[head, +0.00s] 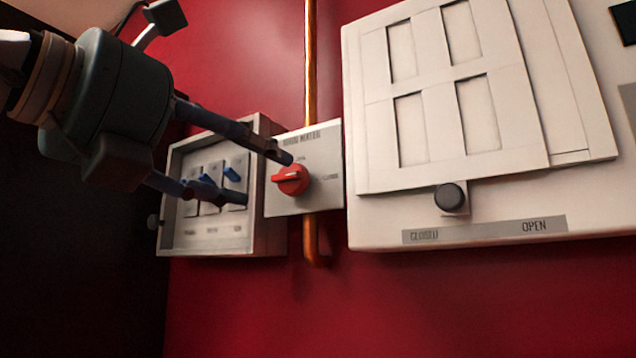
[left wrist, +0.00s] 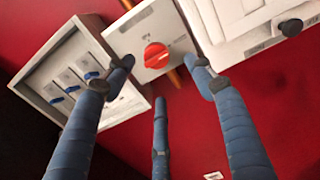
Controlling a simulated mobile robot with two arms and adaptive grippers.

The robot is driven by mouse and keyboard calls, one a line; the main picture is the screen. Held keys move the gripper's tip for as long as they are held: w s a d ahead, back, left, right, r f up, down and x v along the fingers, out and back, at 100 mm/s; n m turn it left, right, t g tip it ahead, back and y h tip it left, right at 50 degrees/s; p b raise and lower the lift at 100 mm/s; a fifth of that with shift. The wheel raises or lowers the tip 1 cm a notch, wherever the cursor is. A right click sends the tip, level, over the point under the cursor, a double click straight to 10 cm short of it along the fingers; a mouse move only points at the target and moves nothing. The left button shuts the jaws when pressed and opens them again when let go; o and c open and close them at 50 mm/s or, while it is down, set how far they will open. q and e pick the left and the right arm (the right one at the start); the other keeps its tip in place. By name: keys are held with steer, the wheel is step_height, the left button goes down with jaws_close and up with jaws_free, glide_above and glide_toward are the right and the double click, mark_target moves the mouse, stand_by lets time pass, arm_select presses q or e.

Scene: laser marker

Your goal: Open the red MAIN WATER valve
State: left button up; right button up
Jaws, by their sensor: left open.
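The red MAIN WATER valve knob (head: 291,181) sits on a light square plate (head: 330,197) on the red wall. A pale stripe on the knob runs roughly sideways. Small lettering stands above the knob and to its right, too small to read surely. My left gripper (head: 265,178) comes in from the left with its fingers spread and empty. In the head view one fingertip overlaps the plate just above the knob. In the left wrist view the red knob (left wrist: 157,56) lies ahead, between the two upper fingertips, with the third finger below. I see no clear contact. My right gripper is out of view.
A grey box with blue switches (head: 177,230) is directly left of the plate, behind my lower fingers. A copper pipe (head: 311,60) runs vertically behind the plate. A large white panel (head: 380,225) with a dark knob (head: 449,197) is close on the right. The red wall below is clear.

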mark_target(283, 178)
arm_select(q)
steer(key=w+p, duration=0.1)
steer(key=w+d+p, duration=0.1)
steer(key=w+p, duration=0.1)
steer(key=shift+w+d+r, duration=0.2)
steer(key=shift+w+r, duration=0.05)
steer(key=shift+r, duration=0.1)
steer(key=p+x, duration=0.1)
steer(key=x, duration=0.2)
steer(key=shift+w+d+f+p, duration=0.15)
steer(key=shift+w+d+p, duration=0.05)
steer(key=shift+d+p, duration=0.15)
steer(key=shift+x, duration=0.85)
steer(key=shift+s+f, duration=0.1)
steer(key=shift+s+a, duration=0.15)
steer(key=shift+a, duration=0.05)
steer(key=shift+c, duration=0.5)
steer(key=shift+d, duration=0.1)
steer(key=c, duration=0.8)
steer(key=shift+f, duration=0.1)
steer(key=shift+c, duration=1.2)
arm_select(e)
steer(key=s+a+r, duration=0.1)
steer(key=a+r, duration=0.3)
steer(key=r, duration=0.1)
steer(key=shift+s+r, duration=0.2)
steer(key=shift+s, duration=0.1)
